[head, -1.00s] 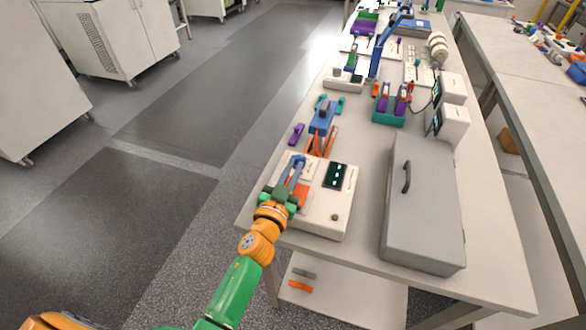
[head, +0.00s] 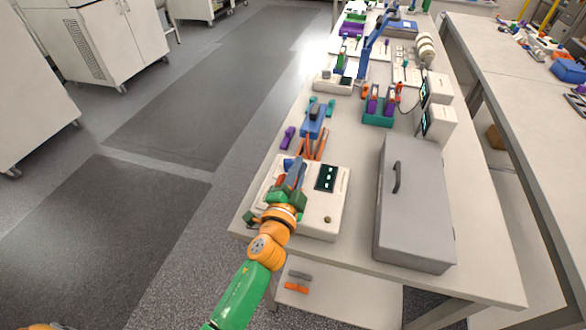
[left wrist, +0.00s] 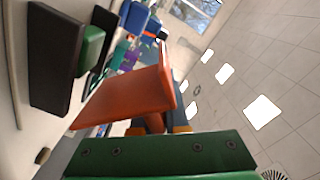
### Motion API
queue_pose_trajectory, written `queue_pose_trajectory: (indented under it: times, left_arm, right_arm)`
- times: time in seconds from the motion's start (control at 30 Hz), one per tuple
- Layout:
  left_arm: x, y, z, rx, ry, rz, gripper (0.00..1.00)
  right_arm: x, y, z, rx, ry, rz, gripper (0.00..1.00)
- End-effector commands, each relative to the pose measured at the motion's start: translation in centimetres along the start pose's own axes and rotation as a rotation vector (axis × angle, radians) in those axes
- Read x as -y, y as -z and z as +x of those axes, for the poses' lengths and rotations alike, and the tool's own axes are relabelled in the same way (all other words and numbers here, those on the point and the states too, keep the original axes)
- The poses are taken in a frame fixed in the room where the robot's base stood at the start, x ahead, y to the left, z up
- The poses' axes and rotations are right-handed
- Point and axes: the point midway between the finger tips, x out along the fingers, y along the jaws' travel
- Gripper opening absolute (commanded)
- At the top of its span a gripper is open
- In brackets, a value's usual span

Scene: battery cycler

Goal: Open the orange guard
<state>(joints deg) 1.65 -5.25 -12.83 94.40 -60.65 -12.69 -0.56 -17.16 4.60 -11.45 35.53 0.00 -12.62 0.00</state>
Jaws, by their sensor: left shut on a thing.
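The orange guard (left wrist: 125,97) fills the middle of the left wrist view as a tilted panel standing up from the pale casing of the cycler. The white cycler (head: 320,222) sits at the near left corner of the bench, with a dark display showing green digits (head: 326,178). My left gripper (head: 293,172) is over its left part and shut on the guard; its fingertips are mostly hidden behind the panel in the left wrist view. In the head view the gripper covers most of the guard.
A grey lidded case (head: 415,210) stands to the right of the cycler. Behind the cycler are a blue device (head: 314,122) with orange leads and a purple part (head: 288,138). A teal rack (head: 378,112) stands farther back. The bench's left edge is close to the arm.

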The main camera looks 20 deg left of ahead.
Motion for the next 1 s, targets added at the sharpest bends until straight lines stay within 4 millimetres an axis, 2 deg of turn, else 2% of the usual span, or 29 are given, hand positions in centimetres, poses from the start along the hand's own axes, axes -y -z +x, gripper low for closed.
queue_pose_trajectory:
  times: [0.5,1.0]
  left_arm:
    - [-1.5,2.4,0.0,-0.003,0.002,0.488,0.00]
    - [-3.3,3.6,0.0,-0.002,0.003,0.882,0.00]
  right_arm:
    - [0.0,-0.1,0.8,0.000,0.000,0.000,0.50]
    - [0.0,-0.2,1.6,0.001,0.000,0.000,0.50]
